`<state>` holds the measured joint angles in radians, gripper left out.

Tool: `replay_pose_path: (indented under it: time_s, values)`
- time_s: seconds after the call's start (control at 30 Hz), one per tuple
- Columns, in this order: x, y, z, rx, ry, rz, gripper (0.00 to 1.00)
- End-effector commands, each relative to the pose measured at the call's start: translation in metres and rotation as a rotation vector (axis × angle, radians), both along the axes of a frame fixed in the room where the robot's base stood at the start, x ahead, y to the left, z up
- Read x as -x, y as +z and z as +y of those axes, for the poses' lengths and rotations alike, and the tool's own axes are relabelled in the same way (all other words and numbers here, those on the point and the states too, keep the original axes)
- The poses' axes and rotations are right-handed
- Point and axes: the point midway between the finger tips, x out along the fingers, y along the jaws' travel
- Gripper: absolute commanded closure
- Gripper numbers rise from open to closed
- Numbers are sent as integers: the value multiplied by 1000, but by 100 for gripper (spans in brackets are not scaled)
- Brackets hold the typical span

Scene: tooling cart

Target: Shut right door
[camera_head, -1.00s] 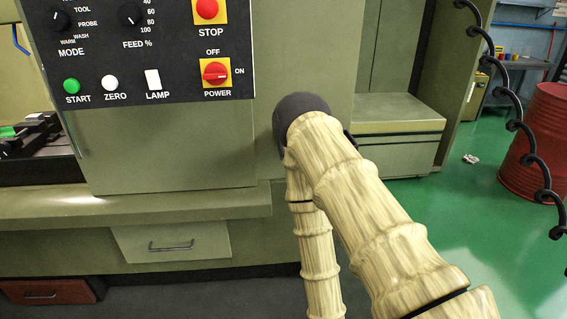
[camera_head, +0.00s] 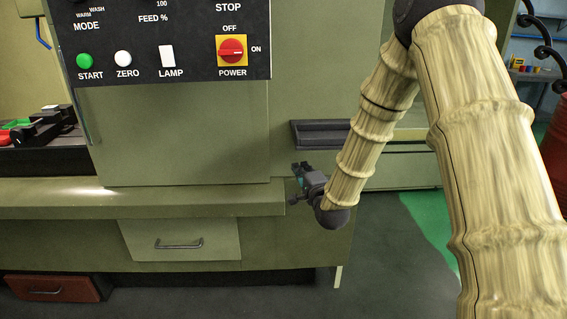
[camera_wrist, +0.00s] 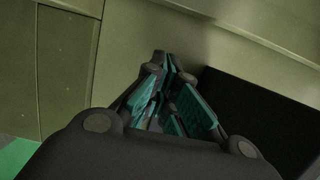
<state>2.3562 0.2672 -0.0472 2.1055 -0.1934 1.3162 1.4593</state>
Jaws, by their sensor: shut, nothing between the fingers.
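A flat olive panel (camera_head: 180,135), which looks like the right door, stands below the black control panel, with a thin vertical handle (camera_head: 87,115) along its left edge. Left of it the machine is open and its inside shows. My gripper (camera_head: 297,180) is right of this panel, by the right end of the front ledge, and apart from the handle. In the wrist view my gripper (camera_wrist: 170,68) is shut and empty, its teal-padded fingers together in front of an olive surface. Whether the fingertips touch that surface I cannot tell.
The control panel (camera_head: 165,45) overhangs the door. A dark tray (camera_head: 320,133) sits on the machine just above my gripper. The ledge (camera_head: 130,197) runs below the door, with a drawer (camera_head: 180,240) under it. A red drawer (camera_head: 50,289) is lower left. Green floor (camera_head: 425,222) lies right.

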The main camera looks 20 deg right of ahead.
Motion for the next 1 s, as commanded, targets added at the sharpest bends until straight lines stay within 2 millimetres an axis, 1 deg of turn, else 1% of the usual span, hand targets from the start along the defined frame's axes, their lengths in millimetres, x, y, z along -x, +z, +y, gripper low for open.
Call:
replay_pose_path:
  time_s: [0.17, 0.7, 0.8, 1.0]
  values:
    - [-15, 3, -1, -5, 0, -7, 100]
    - [-102, 2, -3, -1, 0, -4, 100]
    - [-103, 2, 10, -2, 2, -2, 100]
    - [-107, 2, 26, -2, 1, -3, 100]
